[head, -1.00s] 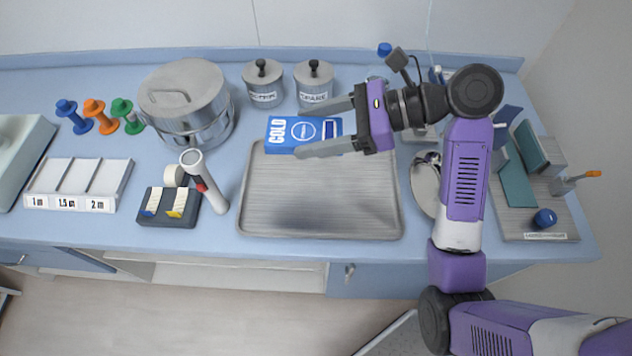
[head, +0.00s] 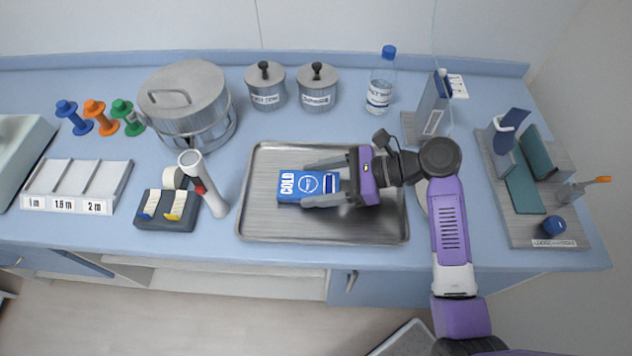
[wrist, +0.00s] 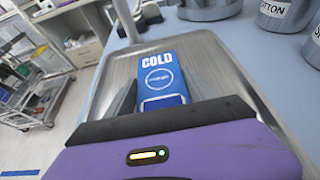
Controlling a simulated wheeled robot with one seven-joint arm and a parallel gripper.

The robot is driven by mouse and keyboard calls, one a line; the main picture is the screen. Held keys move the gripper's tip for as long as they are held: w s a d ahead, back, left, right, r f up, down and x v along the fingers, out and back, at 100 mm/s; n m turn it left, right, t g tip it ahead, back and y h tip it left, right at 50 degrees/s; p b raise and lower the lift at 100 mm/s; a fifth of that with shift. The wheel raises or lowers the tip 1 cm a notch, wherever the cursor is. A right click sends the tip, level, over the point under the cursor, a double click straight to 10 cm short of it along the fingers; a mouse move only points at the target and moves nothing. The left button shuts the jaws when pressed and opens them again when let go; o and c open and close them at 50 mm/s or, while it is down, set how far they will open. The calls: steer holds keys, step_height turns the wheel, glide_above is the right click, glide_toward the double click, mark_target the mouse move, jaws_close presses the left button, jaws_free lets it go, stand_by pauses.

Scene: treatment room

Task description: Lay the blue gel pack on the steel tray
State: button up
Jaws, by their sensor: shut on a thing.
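The blue gel pack (head: 292,187), marked COLD, is between the fingers of my gripper (head: 322,183), which is shut on it. The pack is over the middle of the steel tray (head: 280,226), inside its rim. It looks flat and low, but I cannot tell whether it touches the tray floor. In the wrist view the pack (wrist: 160,78) points away from my gripper, with the tray (wrist: 215,62) around it. My gripper hides the pack's near end.
A steel pot (head: 186,105), two lidded jars (head: 266,90) and a clear bottle (head: 381,85) stand behind the tray. A white torch-like tube (head: 205,185) and a dark block (head: 167,210) are to its left. A grey stand (head: 425,120) is at the back right.

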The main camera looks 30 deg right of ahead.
steer(key=shift+f, duration=0.1)
steer(key=o, duration=1.7)
steer(key=shift+d, duration=0.15)
steer(key=v, duration=1.2)
